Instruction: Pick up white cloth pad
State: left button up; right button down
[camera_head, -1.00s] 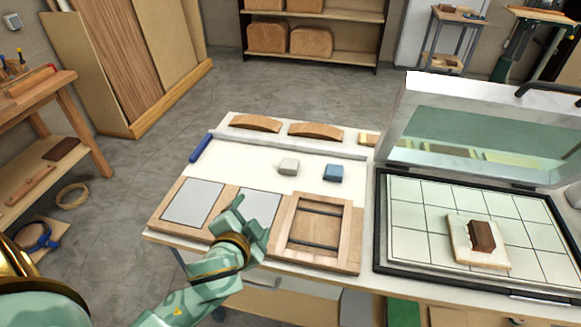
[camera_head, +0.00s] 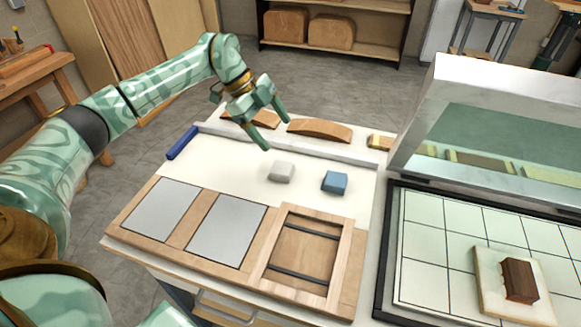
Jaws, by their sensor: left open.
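The white cloth pad (camera_head: 281,172) is a small pale block lying on the white worktop, left of a blue block (camera_head: 335,182). My left gripper (camera_head: 278,131) is above the worktop, up and to the left of the pad. Its two fingers are spread and point down, with nothing between them. The fingers look apart from the pad. My right gripper is not in view.
Curved wooden pieces (camera_head: 319,130) lie along the back of the worktop (camera_head: 225,165). A blue bar (camera_head: 182,142) is at its left edge. A wooden frame (camera_head: 309,255) and grey panels (camera_head: 227,236) are in front. A press with a raised lid (camera_head: 480,130) stands at right.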

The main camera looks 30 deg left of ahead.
pick_arm(q)
jog(key=a+n+g+y, duration=0.1)
jog(key=a+n+y, duration=0.15)
jog(key=a, duration=0.35)
jog(key=b, duration=0.3)
send_near(281, 166)
jog(key=f, duration=0.2)
jog(key=f+h, duration=0.1)
jog(key=shift+s+a+f+n, duration=0.2)
jog(key=shift+s+f+n, duration=0.05)
jog(key=shift+s+n, duration=0.1)
jog(key=x, duration=0.2)
jog(key=b+x, duration=0.1)
jog(key=x, duration=0.1)
jog(key=b+x, duration=0.1)
jog(key=x, duration=0.1)
jog(key=shift+w+d+r, duration=0.15)
jog(key=shift+w+d, duration=0.15)
jog(key=shift+w, duration=0.1)
jog(key=shift+r, duration=0.15)
jog(key=c, duration=1.1)
